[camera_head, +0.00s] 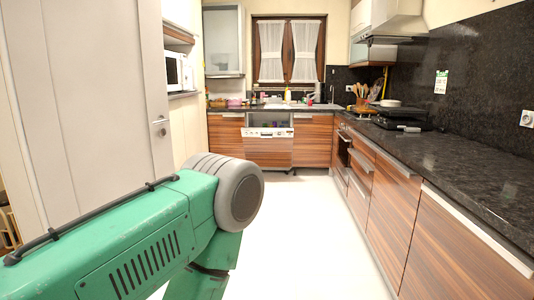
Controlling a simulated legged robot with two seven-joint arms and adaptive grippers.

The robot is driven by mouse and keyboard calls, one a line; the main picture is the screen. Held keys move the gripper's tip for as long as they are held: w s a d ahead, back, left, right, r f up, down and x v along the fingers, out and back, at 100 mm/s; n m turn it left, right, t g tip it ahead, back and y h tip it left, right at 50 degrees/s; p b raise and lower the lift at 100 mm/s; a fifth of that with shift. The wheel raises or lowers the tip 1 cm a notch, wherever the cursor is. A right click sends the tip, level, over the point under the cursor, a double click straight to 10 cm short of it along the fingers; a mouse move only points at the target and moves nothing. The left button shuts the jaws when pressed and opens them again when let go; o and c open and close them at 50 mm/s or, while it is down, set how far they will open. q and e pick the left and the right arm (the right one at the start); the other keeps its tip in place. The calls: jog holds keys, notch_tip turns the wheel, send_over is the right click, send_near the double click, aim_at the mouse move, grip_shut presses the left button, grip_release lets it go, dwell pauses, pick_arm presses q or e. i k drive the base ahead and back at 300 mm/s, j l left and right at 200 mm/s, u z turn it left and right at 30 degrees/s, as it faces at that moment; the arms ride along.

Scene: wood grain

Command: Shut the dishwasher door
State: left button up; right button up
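The dishwasher (268,150) is at the far end of the kitchen, under the back counter and below the window. Its door has a wood-grain front and a pale control strip (267,132) along the top edge. A grey gap shows between this strip and the counter, and the door looks tilted a little outward; the exact angle is too small to tell. Neither my left nor my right gripper is in view. A green and grey arm link at the lower left is far from the dishwasher.
Pale floor (310,225) runs clear to the back cabinets. A row of wood-grain cabinets with a dark counter (450,165) lines the right side. A tall pale door panel (95,90) stands at the left, with a microwave (177,70) beyond it.

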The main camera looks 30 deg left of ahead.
aim_at(266, 149)
jog(key=i+j+u, duration=0.2)
jog(key=i, duration=0.15)
jog(key=i+u, duration=0.15)
jog(key=i, duration=0.2)
jog(key=i+u, duration=0.3)
jog(key=i, duration=5.75)
jog(key=i+u, duration=0.2)
jog(key=i, duration=0.35)
jog(key=i+l+u, duration=0.15)
jog(key=i, duration=0.4)
